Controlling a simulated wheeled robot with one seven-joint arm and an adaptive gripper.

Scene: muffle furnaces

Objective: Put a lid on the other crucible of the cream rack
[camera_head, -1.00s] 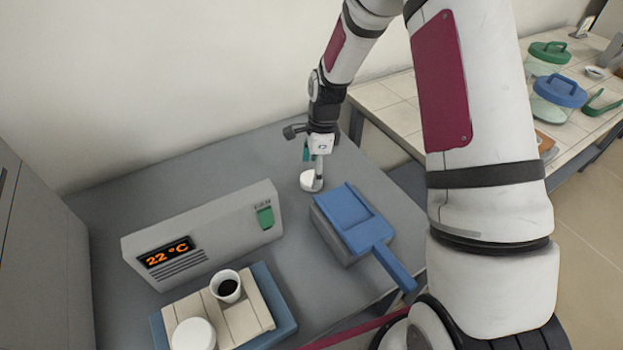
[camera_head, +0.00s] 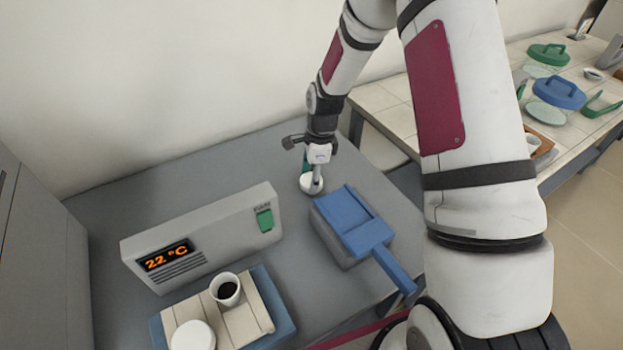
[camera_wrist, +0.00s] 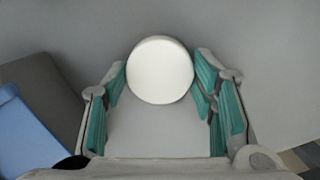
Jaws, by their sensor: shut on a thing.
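The cream rack (camera_head: 260,318) stands at the front left with two crucibles. One crucible (camera_head: 225,288) is open at the top with dark contents; the other (camera_head: 193,336) has a white round lid on it. A loose white lid (camera_head: 308,187) is on the grey table beyond the blue-topped block; it also shows in the wrist view (camera_wrist: 160,70). My gripper (camera_head: 312,180) is shut on this lid, with its teal finger pads on either side of it in the wrist view. I cannot tell whether the lid still touches the table.
The rack rests on a blue slab (camera_head: 277,290). A grey unit reading 22 °C (camera_head: 205,240) stands behind it. A blue tray with a handle (camera_head: 358,225) lies on a grey block right of the unit.

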